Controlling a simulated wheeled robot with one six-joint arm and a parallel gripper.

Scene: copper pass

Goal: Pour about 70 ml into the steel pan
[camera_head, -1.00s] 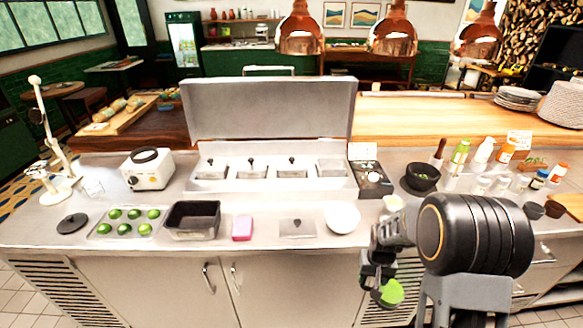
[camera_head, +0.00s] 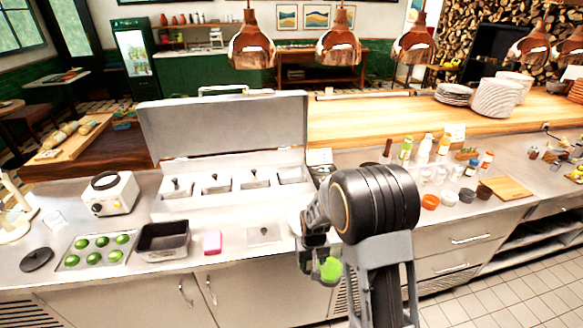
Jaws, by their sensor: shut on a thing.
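My gripper (camera_head: 318,262) is at the front edge of the counter, in front of the cabinet doors. It is shut on a bright green object (camera_head: 331,270); my arm hides part of it, so I cannot tell what kind of vessel it is. Behind the counter's middle stands a steel unit (camera_head: 180,207) with a raised lid and a row of steel pans. Several have knobbed covers; the rightmost pan (camera_head: 291,175) shows no knob. I cannot tell which one is the task's steel pan, or see any liquid. My gripper is in front of the unit, apart from it.
On the counter are a tray of green limes (camera_head: 72,261), a dark rectangular tin (camera_head: 163,240), a pink sponge (camera_head: 212,242), a flat steel piece with a knob (camera_head: 264,235) and a white appliance (camera_head: 110,193). Bottles (camera_head: 423,149) and small cups (camera_head: 430,201) stand right. Copper lamps (camera_head: 338,47) hang above.

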